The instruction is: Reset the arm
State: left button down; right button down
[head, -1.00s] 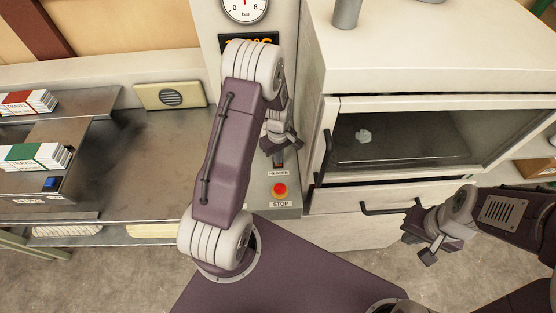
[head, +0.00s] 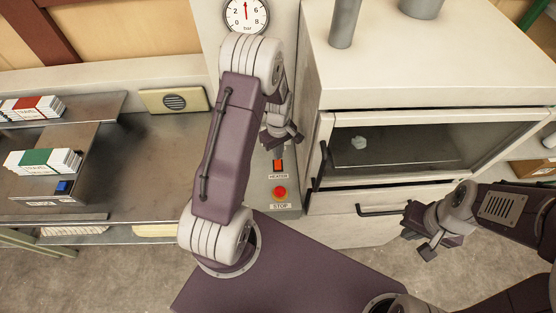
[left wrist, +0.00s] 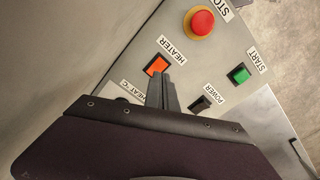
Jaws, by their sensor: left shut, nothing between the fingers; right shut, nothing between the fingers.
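My left arm crosses the middle of the head view, its gripper (head: 279,138) pointing down in front of the control panel (head: 262,194). This gripper is shut and empty, just above the orange heater switch (head: 278,166) in the picture. In the left wrist view, the shut fingers (left wrist: 160,92) end close to the heater switch (left wrist: 157,66); I cannot tell whether they touch it. My right gripper (head: 419,236) is shut and empty at the right, in front of the cabinet drawer handle (head: 378,210).
The red stop button (head: 280,192) sits below the heater switch. The green start button (left wrist: 239,74) and power switch (left wrist: 201,104) are nearby. The glass-fronted cabinet (head: 420,75) stands right of the panel.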

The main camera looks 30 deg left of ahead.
pick_arm(q)
jog(key=shift+r, duration=0.15)
dwell(0.3)
jog(key=s+d+r+m+b, duration=0.2)
jog(key=s+d+r+m, duration=0.1)
jog(key=s+m, duration=0.3)
jog(key=s+d+r+m+t+b, duration=0.1)
jog(key=s+d+r+m+b, duration=0.1)
jog(key=s+d+r+m, duration=0.2)
jog(key=s+m, duration=0.2)
jog(key=shift+s+d+r+b, duration=0.25)
jog(key=shift+s+r+b, duration=0.15)
